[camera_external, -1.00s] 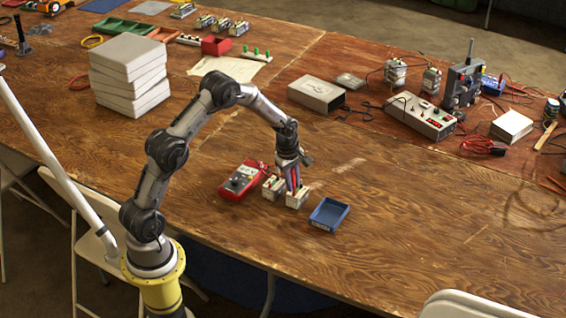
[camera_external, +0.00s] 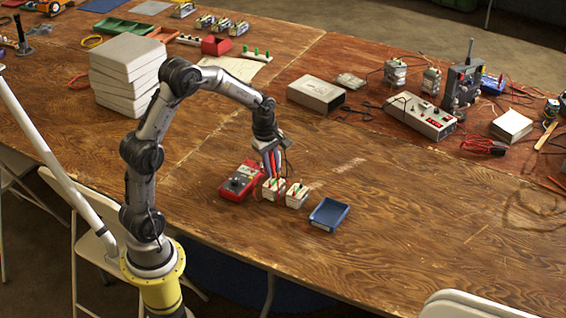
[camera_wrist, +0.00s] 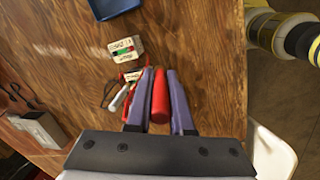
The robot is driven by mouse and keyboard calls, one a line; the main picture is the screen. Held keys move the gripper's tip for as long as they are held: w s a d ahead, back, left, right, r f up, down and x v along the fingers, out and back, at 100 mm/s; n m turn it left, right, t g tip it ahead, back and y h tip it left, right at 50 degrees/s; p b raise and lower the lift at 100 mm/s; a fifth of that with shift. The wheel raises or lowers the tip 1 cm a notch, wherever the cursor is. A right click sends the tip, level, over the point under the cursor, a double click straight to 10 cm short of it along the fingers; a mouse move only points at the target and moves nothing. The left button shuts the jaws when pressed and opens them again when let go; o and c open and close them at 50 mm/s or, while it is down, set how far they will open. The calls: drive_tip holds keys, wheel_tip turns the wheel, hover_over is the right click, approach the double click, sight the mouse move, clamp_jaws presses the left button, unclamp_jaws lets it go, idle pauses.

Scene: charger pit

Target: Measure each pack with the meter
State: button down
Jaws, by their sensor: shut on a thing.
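My gripper (camera_external: 271,165) is above the left white pack (camera_external: 273,188), pointing down. In the wrist view, its fingers (camera_wrist: 153,95) are shut on a red probe (camera_wrist: 159,98). The right pack (camera_external: 297,195) stands beside it on the table; a pack (camera_wrist: 124,47) with a printed label also shows clearly in the wrist view. The other pack (camera_wrist: 132,75) is partly hidden near the fingertips. Whether the probe tip touches a pack is unclear. The red meter (camera_external: 240,180) lies just left of the packs; its reading is too small to tell.
A blue tray (camera_external: 329,214) sits right of the packs. White boxes (camera_external: 128,72) are stacked at the back left. The table's front right is clear.

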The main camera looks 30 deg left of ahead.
drive_tip(key=s+a+r, duration=0.2)
drive_tip(key=s, duration=0.3)
drive_tip(key=w+r+m, duration=0.1)
drive_tip(key=w, duration=0.6)
drive_tip(key=shift+n+g, duration=0.3)
drive_tip(key=shift+g, duration=0.4)
drive_tip(key=shift+w+a+f, duration=0.6)
drive_tip(key=shift+w+f, duration=0.45)
drive_tip(key=shift+f, duration=0.9)
drive_tip(key=shift+w+a+f, duration=0.6)
drive_tip(key=shift+w+f, duration=0.4)
drive_tip(key=shift+f, duration=0.9)
drive_tip(key=shift+w+a+f, duration=0.6)
drive_tip(key=shift+w+f, duration=0.45)
drive_tip(key=shift+f, duration=0.9)
drive_tip(key=shift+f, duration=0.95)
drive_tip(key=shift+c, duration=2)
unclamp_jaws()
